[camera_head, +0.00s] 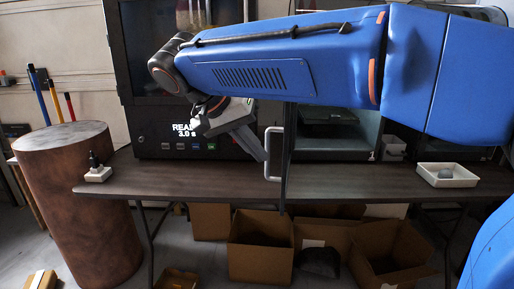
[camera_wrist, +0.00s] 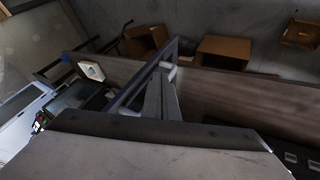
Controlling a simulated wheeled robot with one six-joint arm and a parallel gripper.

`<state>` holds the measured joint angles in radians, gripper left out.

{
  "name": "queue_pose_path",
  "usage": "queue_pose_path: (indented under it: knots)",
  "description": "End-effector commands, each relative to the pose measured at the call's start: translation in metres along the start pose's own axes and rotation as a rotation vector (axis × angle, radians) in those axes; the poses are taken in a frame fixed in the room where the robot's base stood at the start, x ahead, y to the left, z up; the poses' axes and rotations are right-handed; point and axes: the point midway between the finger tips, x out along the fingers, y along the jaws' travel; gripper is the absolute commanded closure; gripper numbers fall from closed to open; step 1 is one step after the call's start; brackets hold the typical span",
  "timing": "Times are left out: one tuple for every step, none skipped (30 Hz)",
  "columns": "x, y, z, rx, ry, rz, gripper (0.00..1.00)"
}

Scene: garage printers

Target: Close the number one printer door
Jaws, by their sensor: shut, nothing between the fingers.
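A printer door (camera_head: 287,165) stands open, seen nearly edge-on as a thin dark panel with a pale upright handle (camera_head: 268,154) on its left side. Behind it is a printer with a lit, open interior (camera_head: 335,128). In the wrist view my gripper's fingers (camera_wrist: 162,78) are together, close beside the door's grey frame (camera_wrist: 142,82). My blue arm hides the upper part of the door and printer.
A dark printer (camera_head: 150,120) with a "READY 3.0 s" display stands at left. A brown drum (camera_head: 75,210) stands left; cardboard boxes (camera_head: 260,262) sit below.

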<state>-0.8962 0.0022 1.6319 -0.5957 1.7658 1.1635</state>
Motion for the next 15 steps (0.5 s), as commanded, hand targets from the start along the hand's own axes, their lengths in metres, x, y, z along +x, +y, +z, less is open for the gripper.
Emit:
queue_pose_path:
  knots:
    - [0.009,0.001,0.000,0.000,-0.001,0.001,1.00]
    - [0.015,0.001,0.000,0.000,-0.001,0.002,1.00]
    - [0.021,0.001,0.000,0.001,-0.001,0.002,1.00]
    - [0.026,0.001,0.000,0.001,-0.001,0.001,1.00]
    - [0.031,0.001,0.000,0.000,-0.001,0.002,1.00]
    - [0.037,0.001,0.000,0.000,-0.001,0.001,1.00]
    - [0.041,0.001,0.000,0.000,-0.001,0.000,1.00]
    - [0.045,0.001,0.000,0.000,-0.001,0.001,1.00]
    - [0.050,0.001,0.000,0.001,-0.001,0.001,1.00]
    - [0.053,0.001,0.000,0.001,-0.001,0.000,1.00]
    - [0.056,0.001,0.000,0.000,-0.001,0.000,1.00]
    - [0.059,0.001,0.000,0.000,-0.001,0.000,1.00]
    - [0.061,0.001,0.000,0.000,-0.001,0.000,1.00]
    - [0.062,0.000,0.000,0.000,-0.001,0.000,1.00]
    - [0.064,0.000,0.000,0.000,0.000,-0.001,1.00]
